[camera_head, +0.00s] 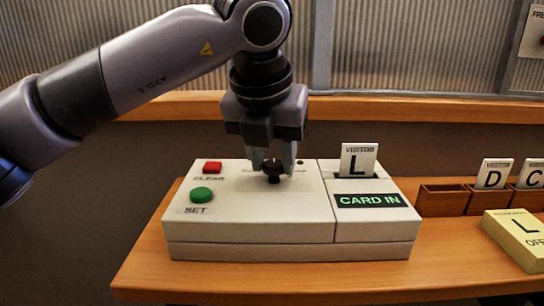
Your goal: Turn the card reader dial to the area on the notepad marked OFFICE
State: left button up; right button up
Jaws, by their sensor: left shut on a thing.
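The card reader (250,233) is a pale box on the wooden desk. Its small black dial (273,177) stands on the top, between the buttons and the card slot. My left gripper (273,166) points down from above and is shut on the dial. The fingers and palm hide part of the dial and the markings behind it. A visitor card marked L (357,158) stands in the slot, and the display (370,200) reads CARD IN. The yellow notepad (515,236) at the right edge shows L and "OFF", cut off by the frame. My right gripper is not in view.
A red CLEAR button (212,168) and a green SET button (201,195) are left of the dial. A wooden card rack (443,200) stands at the right, with cards D (493,174) and C (532,174). The desk (450,265) in front is clear.

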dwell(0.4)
pick_arm(q)
jog(key=o, duration=1)
jog(key=shift+o, duration=0.2)
jog(key=shift+r, duration=0.15)
jog(key=v, duration=0.7)
jog(key=shift+p, duration=0.4)
